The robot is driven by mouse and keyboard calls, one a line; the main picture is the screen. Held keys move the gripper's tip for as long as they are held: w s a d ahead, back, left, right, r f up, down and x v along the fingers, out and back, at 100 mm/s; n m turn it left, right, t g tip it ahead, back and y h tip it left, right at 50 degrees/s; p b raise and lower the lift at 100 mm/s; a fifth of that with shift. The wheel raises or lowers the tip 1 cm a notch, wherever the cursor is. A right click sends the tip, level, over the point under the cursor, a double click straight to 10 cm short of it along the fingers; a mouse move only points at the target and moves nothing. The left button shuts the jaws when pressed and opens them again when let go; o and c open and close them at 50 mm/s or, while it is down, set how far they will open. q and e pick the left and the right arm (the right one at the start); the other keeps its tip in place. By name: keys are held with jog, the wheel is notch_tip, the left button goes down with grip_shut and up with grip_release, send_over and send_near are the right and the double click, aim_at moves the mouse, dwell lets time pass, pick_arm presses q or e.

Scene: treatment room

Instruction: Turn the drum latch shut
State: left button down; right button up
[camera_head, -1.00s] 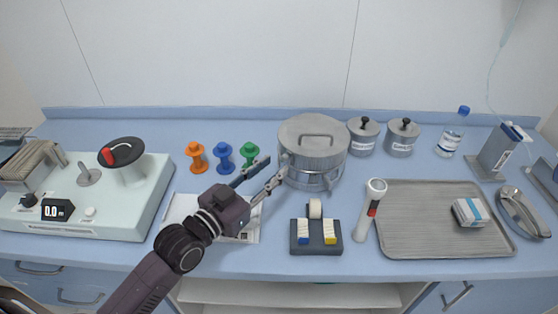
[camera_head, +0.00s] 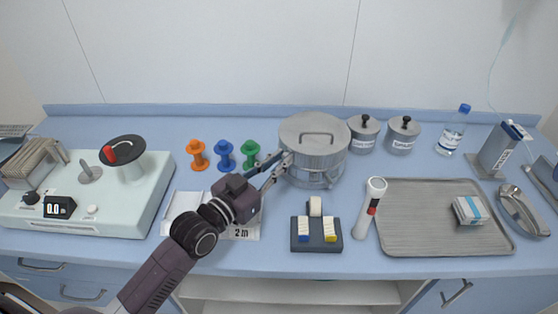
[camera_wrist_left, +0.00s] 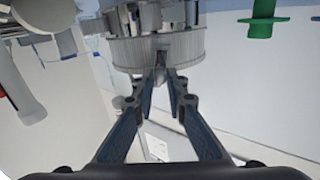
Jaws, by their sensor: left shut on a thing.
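The drum (camera_head: 313,162) is a round silver metal canister with a loop handle on its lid, standing upright at the back middle of the counter. Its small latch is on the left front of its side and mostly hidden by my fingers. My left gripper (camera_head: 285,160) reaches in from the lower left, its two fingertips together at that side of the drum, shut on the latch. In the left wrist view the ribbed drum (camera_wrist_left: 180,50) is straight ahead, and the fingers (camera_wrist_left: 163,75) converge on the small latch piece (camera_wrist_left: 161,63). My right gripper does not show.
Orange (camera_head: 197,155), blue (camera_head: 223,155) and green (camera_head: 250,152) spools stand left of the drum. Two lidded canisters (camera_head: 364,135) stand close at its right. A dark block (camera_head: 316,245), a white flashlight-like tool (camera_head: 368,208) and a ribbed tray (camera_head: 440,245) are in front.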

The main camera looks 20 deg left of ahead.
pick_arm(q)
jog(key=shift+a+r+n+p, duration=0.25)
jog(key=shift+n+p, duration=0.55)
jog(key=shift+p, duration=0.25)
jog(key=shift+w+f+n, duration=0.15)
jog(key=shift+f+n, duration=0.05)
jog(key=shift+n, duration=0.3)
jog(key=c, duration=1.9)
grip_release()
jog(key=shift+c, duration=0.2)
jog(key=v, duration=1.2)
